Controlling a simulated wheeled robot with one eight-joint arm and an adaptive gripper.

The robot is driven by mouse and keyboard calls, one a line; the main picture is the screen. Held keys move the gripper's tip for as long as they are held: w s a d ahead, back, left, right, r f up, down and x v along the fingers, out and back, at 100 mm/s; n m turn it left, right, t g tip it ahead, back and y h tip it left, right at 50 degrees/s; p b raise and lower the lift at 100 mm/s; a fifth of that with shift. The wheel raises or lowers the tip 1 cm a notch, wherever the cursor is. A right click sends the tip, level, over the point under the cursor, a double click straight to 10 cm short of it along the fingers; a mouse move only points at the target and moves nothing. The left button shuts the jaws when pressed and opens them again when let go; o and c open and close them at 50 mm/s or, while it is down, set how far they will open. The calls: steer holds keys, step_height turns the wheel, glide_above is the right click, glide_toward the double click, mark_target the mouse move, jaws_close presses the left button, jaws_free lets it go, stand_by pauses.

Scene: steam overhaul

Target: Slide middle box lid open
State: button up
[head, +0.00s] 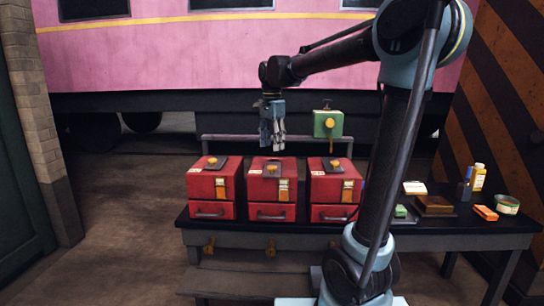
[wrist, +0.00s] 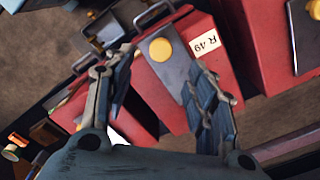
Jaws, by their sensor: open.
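The middle box (head: 271,190) is red, with a drawer handle low on its front, and stands on a dark bench between two similar boxes. Its lid carries a dark plate with a yellow knob (head: 272,168). My gripper (head: 272,146) points down just above this lid, fingers apart and empty. In the wrist view my gripper (wrist: 161,68) has one finger on each side of a dark lid plate (wrist: 172,72) with a yellow knob (wrist: 160,49). A white label reading R 49 lies beside the right finger. Contact with the lid cannot be told.
The left red box (head: 210,187) and right red box (head: 333,188) stand close on either side. A rail with a green box (head: 328,124) is behind. A yellow bottle (head: 479,177), an orange block (head: 485,213) and a round tin (head: 507,205) stand at the bench's right.

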steer(key=shift+r, duration=1.65)
steer(key=s+d+f+n+t, duration=0.1)
steer(key=s+d+f+n, duration=0.4)
steer(key=s+d+f, duration=0.75)
steer(key=s+d+f+n, duration=0.2)
steer(key=s+d+f, duration=0.2)
steer(key=s+f, duration=0.2)
steer(key=s+d+f+n+t, duration=0.1)
steer(key=s+d+f+n, duration=0.1)
steer(key=s+d+f, duration=0.3)
step_height(320, 180, down, 4)
steer(key=shift+s+n, duration=0.3)
steer(key=shift+s, duration=0.7)
steer(key=shift+w+f, duration=0.2)
steer(key=shift+w, duration=0.2)
